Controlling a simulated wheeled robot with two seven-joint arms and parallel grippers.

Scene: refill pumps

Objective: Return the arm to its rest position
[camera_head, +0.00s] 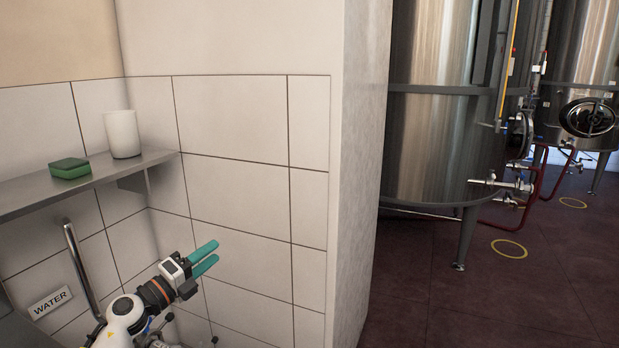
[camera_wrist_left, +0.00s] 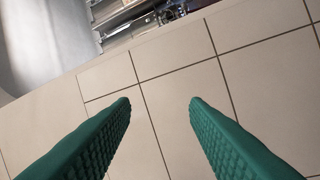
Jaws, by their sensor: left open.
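My left gripper (camera_head: 212,257) has teal fingers and shows at the lower left of the head view, in front of the white tiled wall (camera_head: 238,205). Its arm comes in from the bottom left and its fingers point right and slightly up. In the left wrist view the two green ridged fingers (camera_wrist_left: 160,102) stand wide apart with nothing between them. Tiles fill the gap behind them. My right gripper is in neither view.
A metal shelf (camera_head: 95,185) at the left bears a green sponge (camera_head: 70,169) and a white cup (camera_head: 122,134). Below are a metal pipe (camera_head: 82,270) and a WATER label (camera_head: 50,302). A wall edge (camera_head: 355,170) juts out mid-view. Steel tanks (camera_head: 430,110) stand right on a dark red floor.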

